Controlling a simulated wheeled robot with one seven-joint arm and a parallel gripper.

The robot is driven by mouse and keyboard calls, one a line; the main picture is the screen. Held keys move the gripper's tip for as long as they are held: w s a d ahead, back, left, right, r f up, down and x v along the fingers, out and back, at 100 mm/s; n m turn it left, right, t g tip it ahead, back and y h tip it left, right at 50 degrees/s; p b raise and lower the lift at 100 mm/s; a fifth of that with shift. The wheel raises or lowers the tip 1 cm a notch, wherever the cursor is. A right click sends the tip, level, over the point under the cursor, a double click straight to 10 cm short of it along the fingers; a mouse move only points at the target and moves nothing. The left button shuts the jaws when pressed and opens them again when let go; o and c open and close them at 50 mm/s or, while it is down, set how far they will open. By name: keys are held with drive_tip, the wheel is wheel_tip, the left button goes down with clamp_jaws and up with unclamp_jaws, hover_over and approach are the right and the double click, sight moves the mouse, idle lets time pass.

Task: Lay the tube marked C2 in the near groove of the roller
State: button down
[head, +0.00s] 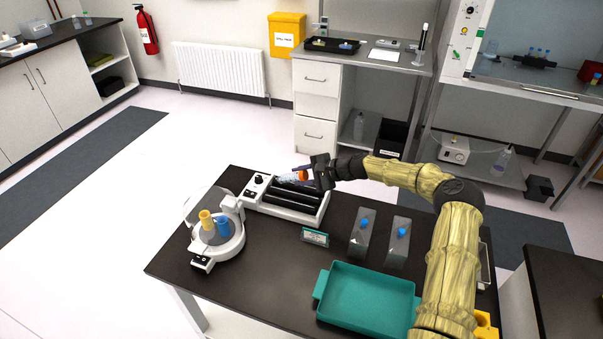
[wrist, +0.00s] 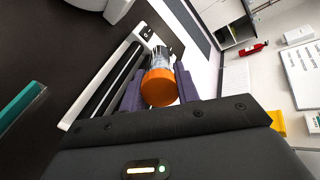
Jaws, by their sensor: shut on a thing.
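My gripper (head: 312,172) is shut on a clear tube with an orange cap (head: 302,175), held over the far part of the roller. In the wrist view the orange cap (wrist: 159,88) sits between the two dark fingers (wrist: 160,92), and the clear tube body (wrist: 159,60) points away from me. No C2 mark is readable on it. The roller (head: 318,221) is a white unit with dark parallel rollers, on the dark table. Its rollers also show in the wrist view (wrist: 112,85), beside and below the tube. I cannot tell whether the tube touches them.
A small centrifuge (head: 219,252) with yellow and blue holders stands left of the roller. A teal sign (head: 315,237) and two clear racks with blue-capped tubes (head: 361,240) (head: 399,245) stand to the right. A teal tray (head: 368,302) lies at the near side.

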drive_tip(key=shift+f+b, duration=1.2)
drive_tip(key=shift+f, duration=1.05)
drive_tip(key=c, duration=0.9)
unclamp_jaws()
drive_tip(key=shift+c, duration=0.2)
drive_tip(key=shift+d+r, duration=0.1)
drive_tip(key=shift+d, duration=0.05)
drive_tip(key=b+v, duration=0.2)
drive_tip(key=v, duration=1.5)
drive_tip(key=shift+b, duration=0.4)
